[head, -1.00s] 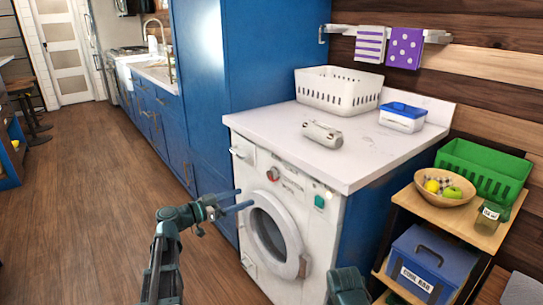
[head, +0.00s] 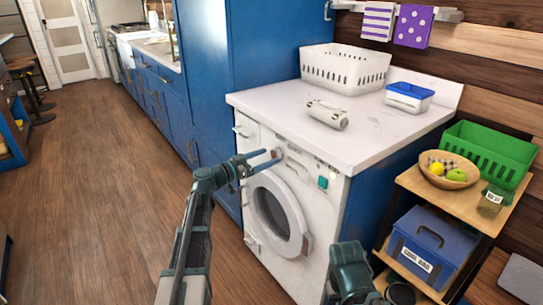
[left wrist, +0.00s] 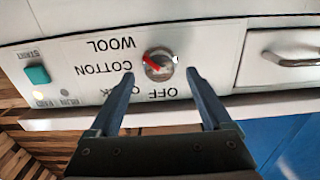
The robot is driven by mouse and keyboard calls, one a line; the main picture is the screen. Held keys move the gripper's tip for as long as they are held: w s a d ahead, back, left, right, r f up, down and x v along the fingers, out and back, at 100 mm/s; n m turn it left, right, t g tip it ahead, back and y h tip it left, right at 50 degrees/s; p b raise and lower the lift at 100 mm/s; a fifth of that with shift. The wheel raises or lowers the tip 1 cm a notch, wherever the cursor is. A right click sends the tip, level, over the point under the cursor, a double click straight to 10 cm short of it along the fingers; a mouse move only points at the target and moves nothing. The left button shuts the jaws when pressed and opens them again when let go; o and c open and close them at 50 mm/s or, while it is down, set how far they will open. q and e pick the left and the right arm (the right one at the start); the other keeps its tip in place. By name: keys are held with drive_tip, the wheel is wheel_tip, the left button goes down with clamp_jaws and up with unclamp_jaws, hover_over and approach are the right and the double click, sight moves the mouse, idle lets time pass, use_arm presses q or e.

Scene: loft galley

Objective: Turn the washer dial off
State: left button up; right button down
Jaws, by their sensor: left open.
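The white washer (head: 305,215) stands under the counter. Its dial (left wrist: 160,64) has a red pointer and shows in the left wrist view, where the panel is upside down. In the head view, my left gripper (head: 264,160) reaches the panel and largely covers the dial. My right arm shows at bottom centre, but its fingers do not.
A teal button (left wrist: 37,75) is on the panel. The countertop (head: 270,108) holds a white basket (head: 345,70), a blue-lidded box (head: 408,98) and a pale cylinder (head: 327,114). A shelf (head: 410,180) stands at right.

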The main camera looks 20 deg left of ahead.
use_arm(q)
drive_tip(key=shift+x, duration=1.3)
clamp_jaws()
